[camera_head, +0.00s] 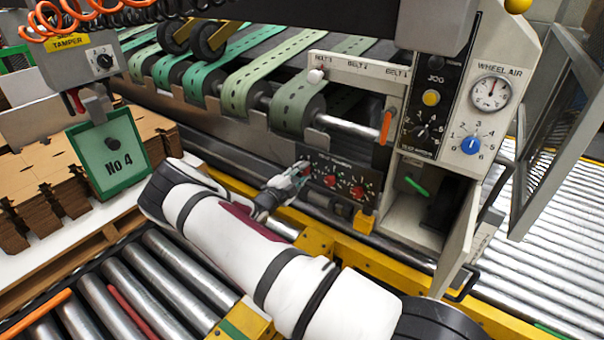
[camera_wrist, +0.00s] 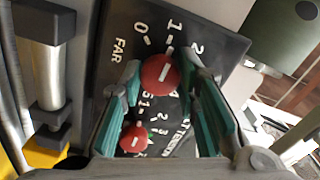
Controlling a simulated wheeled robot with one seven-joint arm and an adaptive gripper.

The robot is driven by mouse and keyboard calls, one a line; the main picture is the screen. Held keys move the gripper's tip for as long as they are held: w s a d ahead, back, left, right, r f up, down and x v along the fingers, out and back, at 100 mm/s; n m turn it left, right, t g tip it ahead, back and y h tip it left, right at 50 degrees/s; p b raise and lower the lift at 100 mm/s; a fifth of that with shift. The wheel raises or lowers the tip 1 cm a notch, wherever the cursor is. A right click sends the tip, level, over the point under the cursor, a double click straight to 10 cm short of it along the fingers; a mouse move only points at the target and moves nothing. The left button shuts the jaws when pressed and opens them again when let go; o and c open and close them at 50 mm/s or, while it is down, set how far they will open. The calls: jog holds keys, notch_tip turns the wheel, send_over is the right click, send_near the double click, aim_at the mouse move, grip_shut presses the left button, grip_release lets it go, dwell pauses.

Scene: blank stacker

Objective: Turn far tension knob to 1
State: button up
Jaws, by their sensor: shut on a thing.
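The far tension knob (camera_wrist: 160,72) is a round red knob with a white line, on a black panel (camera_wrist: 225,45) marked FAR. Its scale shows 0, 1 and 2 at the top of the wrist view. The white line points up and slightly right, roughly towards the 1; the exact setting is hard to read. My gripper (camera_wrist: 158,78) is shut on this knob, with one teal-padded finger on each side. In the head view my gripper (camera_head: 290,181) reaches the left end of the black knob panel (camera_head: 340,171) and largely hides the far knob.
A second red knob (camera_wrist: 133,138) with its own scale sits close by in the wrist view. More red knobs (camera_head: 357,191) are on the panel to the right. A yellow rail (camera_head: 385,262) runs below the panel, and green belts (camera_head: 255,75) are above it.

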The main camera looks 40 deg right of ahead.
jog(key=shift+n, duration=0.3)
jog(key=o, duration=1.2)
jog(key=shift+a, duration=0.15)
jog(key=v, duration=1.1)
jog(key=shift+s+a, duration=0.15)
jog(key=shift+a, duration=0.2)
